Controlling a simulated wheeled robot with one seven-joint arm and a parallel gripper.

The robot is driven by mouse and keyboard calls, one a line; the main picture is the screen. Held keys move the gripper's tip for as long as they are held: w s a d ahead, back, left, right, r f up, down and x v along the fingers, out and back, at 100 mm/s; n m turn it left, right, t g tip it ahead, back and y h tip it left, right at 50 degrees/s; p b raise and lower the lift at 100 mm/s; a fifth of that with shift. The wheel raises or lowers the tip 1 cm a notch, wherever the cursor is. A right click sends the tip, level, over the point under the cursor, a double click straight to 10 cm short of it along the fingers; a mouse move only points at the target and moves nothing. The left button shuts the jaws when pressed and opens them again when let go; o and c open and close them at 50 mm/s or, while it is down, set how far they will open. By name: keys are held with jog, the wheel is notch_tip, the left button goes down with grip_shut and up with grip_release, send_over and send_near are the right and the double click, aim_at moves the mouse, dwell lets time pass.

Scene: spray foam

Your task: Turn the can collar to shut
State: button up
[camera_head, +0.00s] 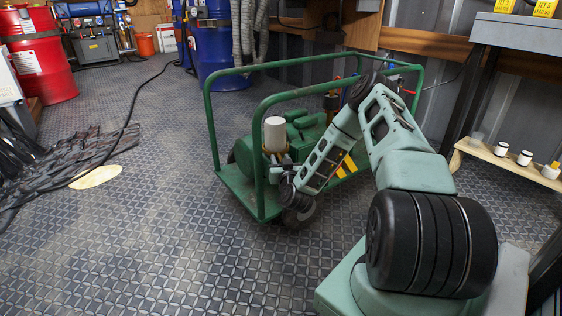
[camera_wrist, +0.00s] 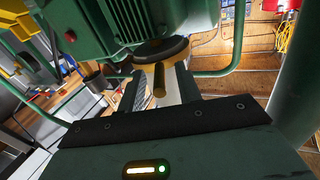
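A white can (camera_head: 275,133) stands upright on the green wheeled machine. A yellow collar (camera_head: 270,158) shows at its base, partly hidden by my arm. In the wrist view the yellow collar (camera_wrist: 150,62) lies under a dark round disc, and its short yellow lever (camera_wrist: 159,82) points toward my gripper. My gripper (camera_wrist: 160,88) has a finger on each side of the lever, with what looks like a gap around it, so it appears open. In the head view my gripper (camera_head: 284,172) is just below the can, its fingers largely hidden.
The green tube frame (camera_head: 208,120) of the machine surrounds the can and my gripper closely. A low wooden bench (camera_head: 510,166) with small cups stands at the right. A black hose (camera_head: 135,105) and dark mat lie at the left. The floor in front is clear.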

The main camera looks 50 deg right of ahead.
jog(key=p+v, duration=0.7)
jog(key=v, duration=1)
jog(key=shift+s, duration=0.2)
jog(key=shift+a, duration=0.1)
